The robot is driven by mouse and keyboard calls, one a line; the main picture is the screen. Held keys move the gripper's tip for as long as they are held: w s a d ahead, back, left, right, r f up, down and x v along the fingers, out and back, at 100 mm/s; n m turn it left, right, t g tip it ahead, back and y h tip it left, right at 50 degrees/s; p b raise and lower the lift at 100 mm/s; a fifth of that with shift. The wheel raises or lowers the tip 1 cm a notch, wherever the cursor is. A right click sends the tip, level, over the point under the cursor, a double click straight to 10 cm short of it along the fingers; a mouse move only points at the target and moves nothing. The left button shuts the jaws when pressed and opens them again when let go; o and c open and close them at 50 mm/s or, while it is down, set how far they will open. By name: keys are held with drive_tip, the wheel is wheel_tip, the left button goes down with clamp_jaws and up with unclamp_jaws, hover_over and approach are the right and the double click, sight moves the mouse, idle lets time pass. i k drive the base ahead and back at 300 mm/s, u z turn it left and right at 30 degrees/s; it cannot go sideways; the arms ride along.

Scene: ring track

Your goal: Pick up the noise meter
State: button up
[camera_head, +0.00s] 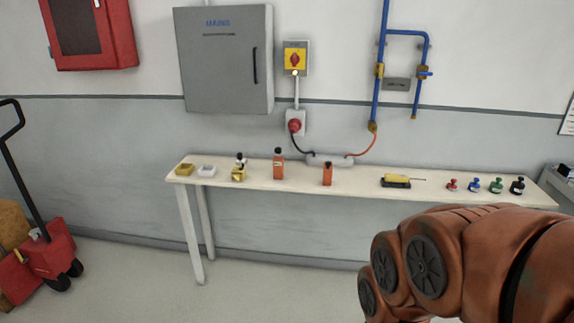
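On the narrow cream table (345,186) against the wall stand two upright orange handheld devices. The left orange device (278,166) is taller and has a small dark knob-like top, which looks like a noise meter's. The right orange device (327,174) is shorter with a dark top. I cannot tell for sure from here which is the noise meter. Both stand apart from their neighbours. My orange arm fills the lower right of the view. My gripper is not in view.
The table also holds a yellow tray (184,169), a white tray (206,170), a yellow-and-black instrument (239,170), a yellow device with a thin rod (396,181) and several coloured knobbed items (496,186). A red pallet jack (48,250) stands left. Floor before the table is clear.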

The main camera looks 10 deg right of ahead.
sight(277, 160)
drive_tip(key=u, duration=0.5)
drive_tip(key=i, duration=0.6)
drive_tip(key=u, duration=0.65)
drive_tip(key=i, duration=0.7)
drive_tip(key=z, duration=0.5)
drive_tip(key=i, duration=0.6)
drive_tip(key=z, duration=0.5)
